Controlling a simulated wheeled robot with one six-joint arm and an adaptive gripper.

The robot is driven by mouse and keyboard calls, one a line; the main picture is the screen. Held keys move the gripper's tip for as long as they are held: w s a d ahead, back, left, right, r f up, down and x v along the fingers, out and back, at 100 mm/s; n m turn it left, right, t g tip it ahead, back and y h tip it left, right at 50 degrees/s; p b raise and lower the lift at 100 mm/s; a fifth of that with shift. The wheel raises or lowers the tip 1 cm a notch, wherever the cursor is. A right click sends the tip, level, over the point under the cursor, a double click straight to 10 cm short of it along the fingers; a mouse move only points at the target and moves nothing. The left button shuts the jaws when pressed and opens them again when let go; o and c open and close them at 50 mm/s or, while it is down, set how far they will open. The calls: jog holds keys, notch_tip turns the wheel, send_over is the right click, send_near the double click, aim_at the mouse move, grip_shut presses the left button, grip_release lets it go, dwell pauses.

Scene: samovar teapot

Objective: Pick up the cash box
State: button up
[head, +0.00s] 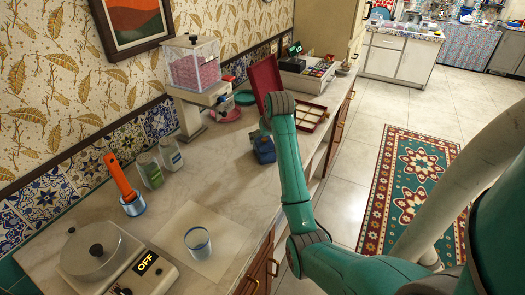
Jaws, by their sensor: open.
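My gripper (262,136) is open, pointing down just above or around the blue box. It is small and mostly hidden by my wrist, so I cannot tell whether the fingers touch the box.
An open red case (264,78) with a divided tray (311,117) lies just behind. A pink-filled dispenser (195,68), glass jars (171,154), an orange-handled tool (120,177), a glass (197,243) and a scale (91,252) stand leftward. Bare counter (212,160) lies left of the box.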

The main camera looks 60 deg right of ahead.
aim_at(265, 143)
jog(key=shift+x, duration=3.6)
jog(key=c, duration=1.4)
